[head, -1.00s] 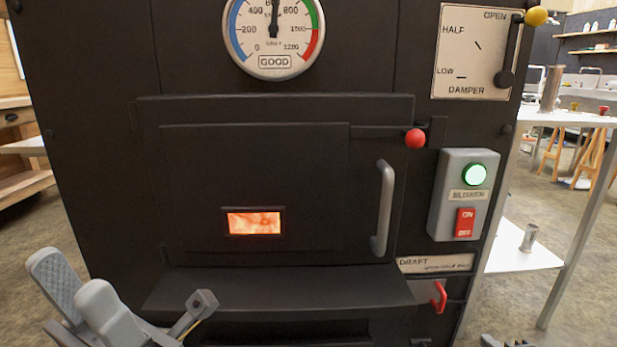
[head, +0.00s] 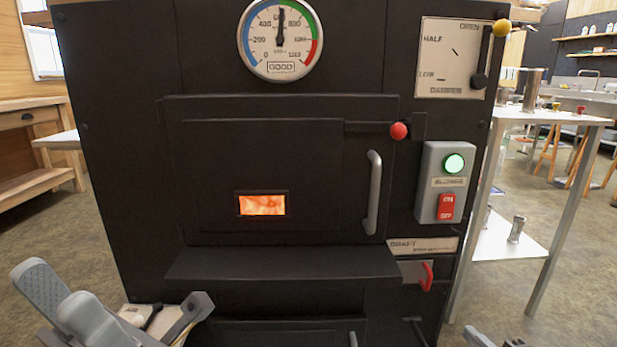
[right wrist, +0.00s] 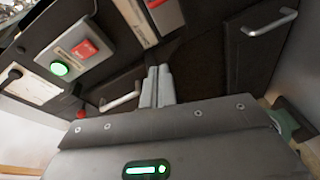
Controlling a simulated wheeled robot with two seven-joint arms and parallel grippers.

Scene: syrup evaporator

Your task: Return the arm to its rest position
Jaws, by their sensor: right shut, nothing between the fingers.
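My left gripper (head: 58,288) is at the lower left of the head view, its two grey fingers apart with nothing seen between them. My right gripper shows in the right wrist view (right wrist: 158,72), its fingers shut together and empty, in front of the black evaporator front. In the head view only grey bits of the right arm's end show at the bottom edge, right of centre. The evaporator (head: 290,220) has its firebox door (head: 300,165) shut, with an orange glow in the small window (head: 262,204).
The gauge (head: 280,40) needle points near straight up. The blower box (head: 446,182) has a lit green lamp. A red draft handle (head: 427,276) sits below.

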